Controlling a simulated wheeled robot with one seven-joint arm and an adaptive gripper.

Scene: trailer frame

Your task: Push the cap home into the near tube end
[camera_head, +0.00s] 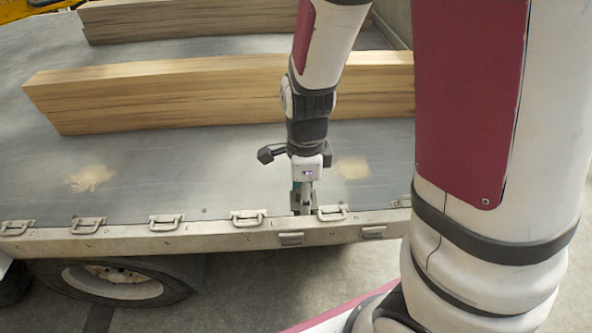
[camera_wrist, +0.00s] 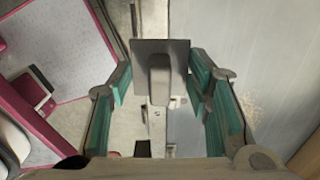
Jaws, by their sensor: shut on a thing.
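My gripper (camera_head: 303,208) points down at the near edge of the trailer bed in the head view. In the wrist view its teal finger pads (camera_wrist: 160,88) stand on either side of a grey cap (camera_wrist: 160,76), a flat square plate with a raised block. The gripper is shut on the cap. The cap lies over the trailer's metal edge rail (camera_wrist: 156,128), which also shows in the head view (camera_head: 210,236). The cap hides what lies directly behind it. I cannot make out the tube end or tell whether the cap touches it.
Several metal latches (camera_head: 167,221) line the rail. A wooden beam (camera_head: 190,92) lies across the bed behind my gripper, with another beam (camera_head: 200,18) farther back. Sawdust patches (camera_head: 90,178) lie on the otherwise clear near bed. A wheel (camera_head: 115,281) sits below the rail.

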